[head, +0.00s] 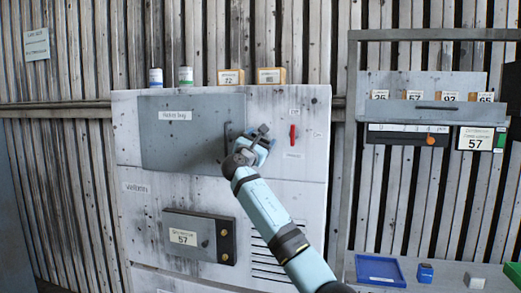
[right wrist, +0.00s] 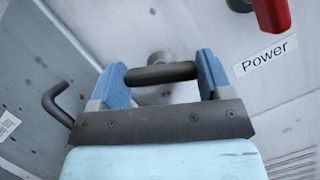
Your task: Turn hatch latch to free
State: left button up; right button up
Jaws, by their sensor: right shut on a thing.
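The hatch door (head: 185,145) is a grey panel on the left of the white housing's front and looks closed. A dark upright door handle (head: 228,135) is at its right edge; it shows as a bent bar (right wrist: 55,102) in the right wrist view. The hatch latch (right wrist: 160,73) is a dark, roughly level bar on a round grey pivot. My right gripper (head: 257,147) is at the latch, just right of the door edge. In the right wrist view its blue fingers (right wrist: 161,76) are shut on the bar's two ends. My left gripper is not in view.
A red power switch (head: 292,134) sits close to the right of the latch. A dark box (head: 200,237) marked 57 juts out below the hatch. Bottles and yellow boxes (head: 230,77) stand on top. At right are a rack (head: 420,84) and a blue tray (head: 380,270).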

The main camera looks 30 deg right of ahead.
jog(key=m+g+b, duration=0.1)
jog(key=m, duration=0.1)
jog(key=shift+f+m+g, duration=0.15)
jog(key=shift+m+g, duration=0.15)
jog(key=shift+m, duration=0.1)
jog(key=m+g+b, duration=0.1)
jog(key=m, duration=0.2)
jog(key=shift+a+g+h, duration=0.1)
jog(key=shift+g+h, duration=0.2)
jog(key=m+g, duration=0.1)
jog(key=m, duration=0.1)
jog(key=m+y+b, duration=0.1)
jog(key=m, duration=0.2)
jog(key=shift+w+r+m+g, duration=0.1)
jog(key=shift+r+m+g, duration=0.1)
jog(key=shift+m+g, duration=0.15)
jog(key=shift+m+g+y, duration=0.45)
jog(key=shift+m+y, duration=0.05)
jog(key=shift+m, duration=1.25)
jog(key=o, duration=0.9)
